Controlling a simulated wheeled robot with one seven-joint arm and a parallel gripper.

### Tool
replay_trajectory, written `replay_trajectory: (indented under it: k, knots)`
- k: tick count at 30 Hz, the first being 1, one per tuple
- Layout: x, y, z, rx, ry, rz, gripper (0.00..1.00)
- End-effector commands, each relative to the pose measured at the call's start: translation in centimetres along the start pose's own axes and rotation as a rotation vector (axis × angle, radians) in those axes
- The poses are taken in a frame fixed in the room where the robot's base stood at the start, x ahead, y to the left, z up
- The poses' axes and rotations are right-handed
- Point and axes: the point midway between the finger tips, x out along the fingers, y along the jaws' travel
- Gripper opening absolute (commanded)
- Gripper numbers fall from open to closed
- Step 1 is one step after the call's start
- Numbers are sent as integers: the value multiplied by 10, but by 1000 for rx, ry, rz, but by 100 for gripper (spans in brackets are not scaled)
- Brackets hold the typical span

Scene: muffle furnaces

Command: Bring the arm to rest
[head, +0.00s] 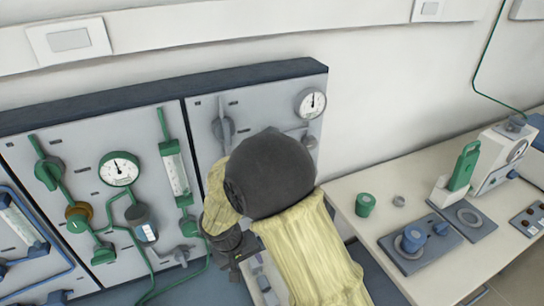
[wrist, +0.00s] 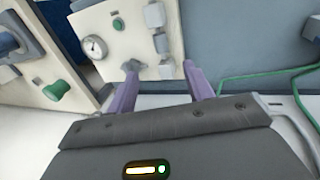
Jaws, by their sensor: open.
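My arm shows in the middle of the head view, with a dark round joint and pale yellow covers, in front of the right part of a grey gas panel (head: 95,215). My gripper (wrist: 159,67) shows in the wrist view with two purple fingers spread apart and nothing between them. Beyond the fingertips in that view is a pale panel with a round gauge (wrist: 95,47) and several grey blocks. I cannot tell whether the fingertips touch it. The fingers cannot be made out in the head view.
The panel carries green valves, pipes and a gauge (head: 119,168); another gauge (head: 310,103) is at its upper right. A bench (head: 345,187) at right holds a green-lidded jar (head: 365,204), a plate with a blue knob (head: 413,238) and a white instrument (head: 500,160). A green hose (wrist: 265,76) runs right of the gripper.

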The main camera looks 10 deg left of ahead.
Motion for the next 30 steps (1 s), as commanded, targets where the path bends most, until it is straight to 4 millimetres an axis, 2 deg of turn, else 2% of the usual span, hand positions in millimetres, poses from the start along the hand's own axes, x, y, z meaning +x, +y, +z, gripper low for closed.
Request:
replay_trajectory:
  k: [5,8,11,15,21,24,27,30]
  knots:
    - [-4,14,2,22,-1,-13,52]
    - [-10,41,10,68,-3,-41,52]
    - [-19,80,25,135,0,-82,52]
    - [-31,134,56,240,19,-136,52]
    - [-46,194,112,395,72,-186,52]
    - [-52,217,142,471,106,-196,52]
    - [-56,231,167,534,134,-197,52]
    - [-58,238,182,568,152,-194,52]
